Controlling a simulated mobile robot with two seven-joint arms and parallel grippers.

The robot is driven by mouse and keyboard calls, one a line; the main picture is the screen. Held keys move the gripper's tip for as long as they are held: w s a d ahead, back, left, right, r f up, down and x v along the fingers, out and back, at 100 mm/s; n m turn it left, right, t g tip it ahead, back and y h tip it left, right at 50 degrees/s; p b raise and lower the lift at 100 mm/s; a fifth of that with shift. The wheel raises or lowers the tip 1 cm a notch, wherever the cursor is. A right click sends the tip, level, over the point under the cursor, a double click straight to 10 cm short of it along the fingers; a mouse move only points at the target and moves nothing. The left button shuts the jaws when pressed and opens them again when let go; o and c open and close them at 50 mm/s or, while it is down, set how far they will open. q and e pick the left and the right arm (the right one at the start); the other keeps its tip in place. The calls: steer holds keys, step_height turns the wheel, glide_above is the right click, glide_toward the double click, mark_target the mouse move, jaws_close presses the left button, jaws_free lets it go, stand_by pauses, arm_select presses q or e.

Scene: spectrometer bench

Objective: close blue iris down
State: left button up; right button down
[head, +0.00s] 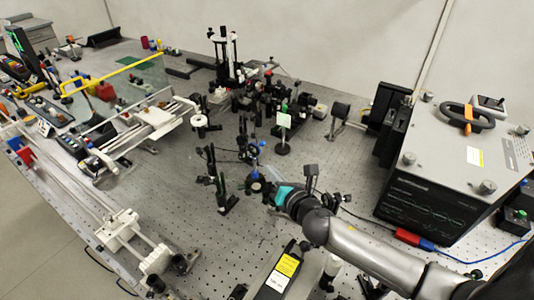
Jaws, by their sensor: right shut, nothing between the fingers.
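My right arm comes in from the lower right. Its gripper (270,190), with a teal part behind the fingers, is shut and empty over the middle of the bench. A small dark, round post-mounted part with blue on it, which looks like the blue iris (257,186), stands just left of the fingertips. I cannot tell whether they touch it. The iris lever and opening are too small to make out. My left gripper is not in view.
Dark optical mounts (221,188) stand close left of the iris, and a white card on a post (283,121) stands behind. A large grey instrument box (455,170) is at the right. A black case with a yellow label (275,284) lies in front. Perforated bench (200,235) is bare at front left.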

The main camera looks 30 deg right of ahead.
mark_target(259, 146)
steer(key=shift+w+d+r+p, duration=0.15)
steer(key=shift+w+d+r, duration=0.1)
steer(key=shift+w, duration=0.7)
steer(key=shift+w+d+r+p, duration=0.2)
steer(key=shift+w+d, duration=0.05)
steer(key=shift+w, duration=0.65)
steer(key=shift+w+d+r+p, duration=0.15)
steer(key=shift+w+d+r, duration=0.1)
steer(key=shift+w, duration=0.7)
steer(key=shift+w+f, duration=0.1)
steer(key=shift+w, duration=0.05)
